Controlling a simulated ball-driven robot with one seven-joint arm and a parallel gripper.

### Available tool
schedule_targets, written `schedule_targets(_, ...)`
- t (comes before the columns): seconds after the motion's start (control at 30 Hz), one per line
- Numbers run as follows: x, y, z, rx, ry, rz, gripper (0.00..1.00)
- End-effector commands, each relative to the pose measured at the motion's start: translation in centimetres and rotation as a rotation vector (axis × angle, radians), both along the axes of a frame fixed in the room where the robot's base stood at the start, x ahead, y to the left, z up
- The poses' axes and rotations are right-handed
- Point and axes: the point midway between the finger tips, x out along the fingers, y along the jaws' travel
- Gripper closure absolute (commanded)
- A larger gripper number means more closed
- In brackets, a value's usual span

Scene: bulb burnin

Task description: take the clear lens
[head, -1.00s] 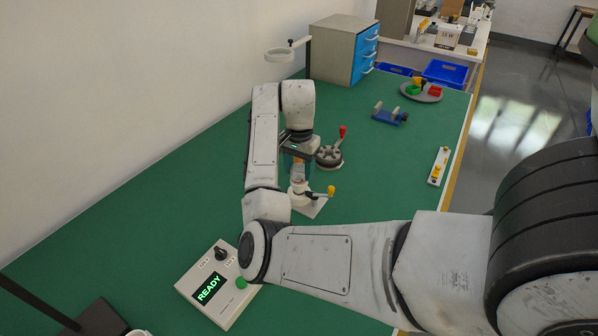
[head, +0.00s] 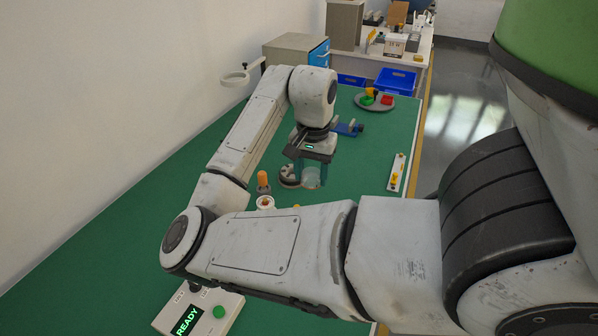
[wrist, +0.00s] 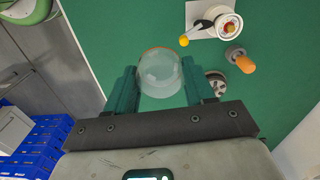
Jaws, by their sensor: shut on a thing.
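The clear lens (wrist: 160,76) is a see-through dome with a thin orange-red line at its far edge. In the wrist view it sits between the two green fingers of my gripper (wrist: 161,88), which are shut on it. In the head view the lens (head: 311,178) shows below my gripper (head: 309,171), just right of a dark round holder. Green bench shows around it. I cannot tell how high it is above the bench.
An orange-topped piece (head: 263,181) stands left of the round holder (head: 288,175). A white fixture (wrist: 208,20) with a yellow-knobbed lever is near. Behind are a blue clamp (head: 348,128) and a grey plate (head: 362,102) of coloured pieces. The control box (head: 215,307) reads READY.

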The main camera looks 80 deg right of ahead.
Motion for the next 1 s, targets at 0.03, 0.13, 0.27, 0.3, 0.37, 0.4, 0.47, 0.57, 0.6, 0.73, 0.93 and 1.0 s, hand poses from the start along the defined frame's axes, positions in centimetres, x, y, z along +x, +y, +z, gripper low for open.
schedule_targets(0.03,-0.1,0.0,0.4,0.000,-0.001,-0.001,0.74)
schedule_targets(0.13,-0.3,0.1,0.9,0.000,0.000,0.000,0.74)
schedule_targets(0.27,-0.3,0.1,1.6,0.000,0.000,0.000,0.74)
schedule_targets(0.3,-0.3,0.1,1.8,0.000,0.000,0.000,0.74)
schedule_targets(0.37,-0.3,0.1,2.0,0.000,0.000,0.000,0.74)
schedule_targets(0.4,-0.3,0.1,2.2,0.000,0.000,0.000,0.74)
schedule_targets(0.47,-0.3,0.1,2.5,0.000,0.001,-0.001,0.74)
schedule_targets(0.57,-0.2,0.1,3.0,0.000,0.001,-0.001,0.74)
schedule_targets(0.6,-0.2,0.1,3.2,0.000,0.001,-0.001,0.74)
schedule_targets(0.73,-0.2,0.0,3.8,0.000,0.000,-0.001,0.74)
schedule_targets(0.93,-0.2,0.0,4.6,0.000,0.000,0.000,0.74)
schedule_targets(1.0,-0.2,0.0,4.6,0.000,0.000,0.000,0.74)
